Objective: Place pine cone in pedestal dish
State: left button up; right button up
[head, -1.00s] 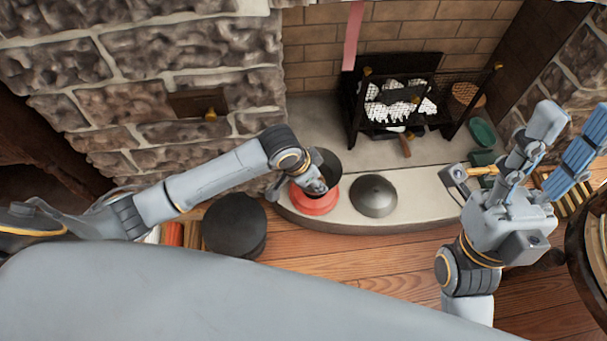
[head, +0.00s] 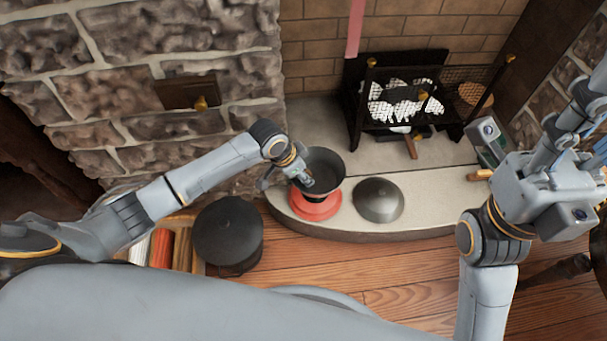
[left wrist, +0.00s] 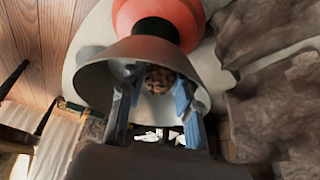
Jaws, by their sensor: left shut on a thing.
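The pedestal dish (head: 325,166) is a dark bowl on a red foot (head: 315,204), upright on the pale hearth in the head view. My left gripper (head: 306,180) is at the near left side of the bowl, its fingertips over the bowl's opening. In the left wrist view, the brown pine cone (left wrist: 160,78) is between the blue-padded fingers of that gripper (left wrist: 155,95), against the inside of the dish (left wrist: 160,48). Whether the cone touches the bowl is unclear. My right gripper (head: 577,128) is at the right, fingers apart and empty, partly cut off by the frame.
A dark round lid (head: 378,200) lies just right of the dish. A black pot (head: 228,233) stands on the floor at left. The fireplace grate (head: 405,100) with its screen is behind. Stone wall (head: 190,45) rises at left.

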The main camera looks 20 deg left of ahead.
pick_arm(q)
jog(key=o, duration=0.5)
jog(key=shift+f, duration=0.1)
